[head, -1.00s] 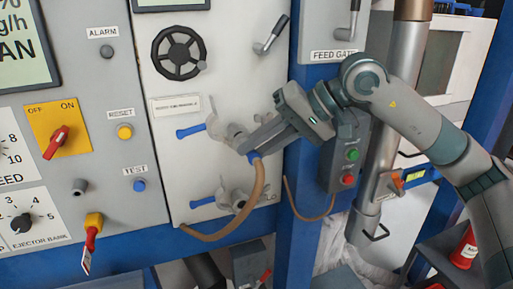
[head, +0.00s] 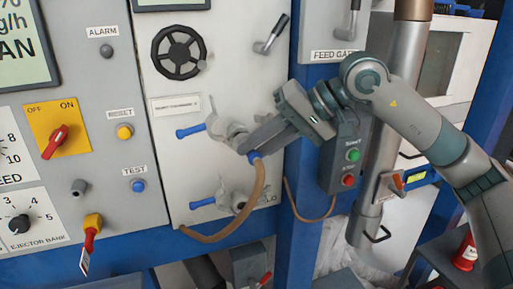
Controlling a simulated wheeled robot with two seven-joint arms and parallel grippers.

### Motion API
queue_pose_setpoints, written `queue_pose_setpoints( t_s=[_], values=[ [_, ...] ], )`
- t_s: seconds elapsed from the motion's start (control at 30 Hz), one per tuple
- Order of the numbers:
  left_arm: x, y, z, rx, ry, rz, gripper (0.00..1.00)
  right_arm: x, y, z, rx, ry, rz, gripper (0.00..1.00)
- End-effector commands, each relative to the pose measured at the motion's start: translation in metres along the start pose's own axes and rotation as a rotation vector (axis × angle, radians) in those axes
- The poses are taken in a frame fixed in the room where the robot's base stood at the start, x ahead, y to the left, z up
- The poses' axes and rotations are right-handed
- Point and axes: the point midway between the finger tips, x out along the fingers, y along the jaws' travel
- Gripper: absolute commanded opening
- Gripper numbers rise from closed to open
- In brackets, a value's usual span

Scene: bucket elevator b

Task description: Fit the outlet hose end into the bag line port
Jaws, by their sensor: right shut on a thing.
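My right gripper (head: 262,143) is shut on the blue end (head: 254,156) of a tan hose (head: 252,200). The hose hangs down from the gripper and curves left along the panel's lower edge. The blue end is just below and right of the upper grey port fitting (head: 226,130), which has a blue lever. A lower grey fitting (head: 231,200) with a blue lever is partly behind the hose. I cannot tell which fitting is the bag line port, nor whether the hose end touches the upper one. My left gripper is not in view.
A black handwheel (head: 179,53) is above the fittings. A yellow-topped red handle (head: 91,235) hangs at lower left.

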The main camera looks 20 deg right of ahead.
Motion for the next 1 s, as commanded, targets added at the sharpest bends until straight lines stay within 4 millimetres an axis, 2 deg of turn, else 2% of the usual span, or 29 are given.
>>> queue_pose_setpoints(
  t_s=[0.1,1.0],
  values=[
    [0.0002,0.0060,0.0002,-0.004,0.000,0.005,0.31,-0.0002,-0.0002,-0.0002,0.000,0.001,-0.001,0.00],
    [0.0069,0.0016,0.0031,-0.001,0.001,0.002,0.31,-0.0003,-0.0001,-0.0002,0.000,0.001,-0.001,0.00]
  ],
)
